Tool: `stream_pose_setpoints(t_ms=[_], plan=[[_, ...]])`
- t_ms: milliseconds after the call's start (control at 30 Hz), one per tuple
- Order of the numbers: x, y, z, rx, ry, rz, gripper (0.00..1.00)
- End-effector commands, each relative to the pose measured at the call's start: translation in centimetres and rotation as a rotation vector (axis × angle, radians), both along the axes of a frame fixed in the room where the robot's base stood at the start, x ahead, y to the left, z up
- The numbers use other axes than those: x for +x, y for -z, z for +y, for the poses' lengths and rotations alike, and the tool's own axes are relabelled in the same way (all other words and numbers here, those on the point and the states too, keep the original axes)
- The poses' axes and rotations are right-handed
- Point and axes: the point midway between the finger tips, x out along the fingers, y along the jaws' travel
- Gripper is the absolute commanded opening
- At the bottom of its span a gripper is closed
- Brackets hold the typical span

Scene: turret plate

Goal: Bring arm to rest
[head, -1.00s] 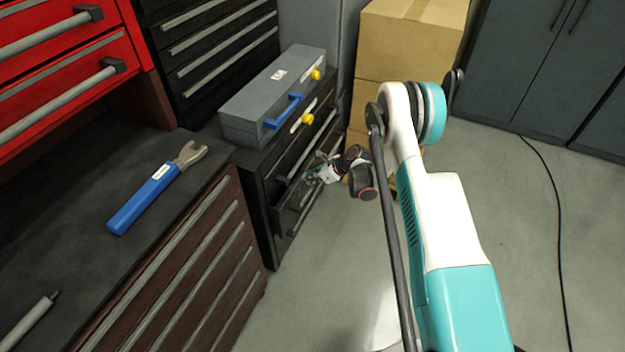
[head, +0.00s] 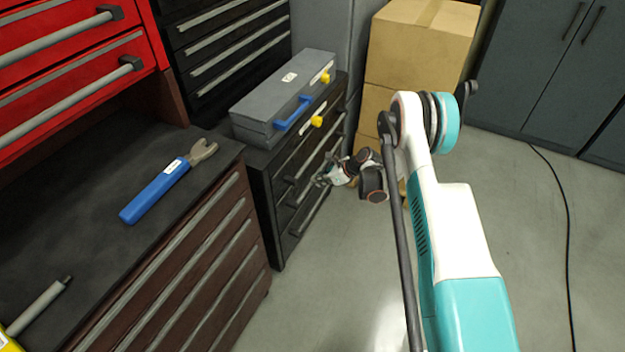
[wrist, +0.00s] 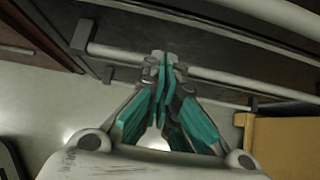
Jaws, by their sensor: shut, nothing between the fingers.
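My gripper (head: 322,178) is in front of the dark drawer cabinet (head: 262,190), close to its drawer handles. In the wrist view, my gripper (wrist: 163,62) has its teal fingers together with nothing between them. The fingertips lie over or very near a long grey drawer handle (wrist: 225,80); I cannot tell whether they touch it. The cabinet drawers look closed in the head view.
A grey toolbox (head: 285,95) with a blue handle sits on the cabinet. Cardboard boxes (head: 415,45) stand behind my arm. A blue wrench (head: 160,188) lies on the dark workbench (head: 60,215). A black cable (head: 567,220) crosses the open floor at right.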

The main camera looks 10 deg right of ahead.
Motion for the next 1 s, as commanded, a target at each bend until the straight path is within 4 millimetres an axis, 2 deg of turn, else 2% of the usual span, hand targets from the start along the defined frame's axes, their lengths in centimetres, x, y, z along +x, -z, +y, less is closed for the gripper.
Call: stream_pose_setpoints(t_ms=[33,300,500,800,867,1000], plan=[[-0.5,-1.7,-0.7,0.001,0.002,0.000,0.00],[-2.8,-5.3,-3.7,0.001,0.001,0.000,0.00],[-3.6,-6.4,-4.8,0.000,0.001,0.001,0.00],[-3.6,-7.2,-5.0,-0.010,-0.010,-0.007,0.00],[-3.6,-8.2,-5.0,-0.028,-0.025,-0.020,0.00],[-3.5,-12.4,-4.8,-0.106,-0.094,-0.076,0.00]])
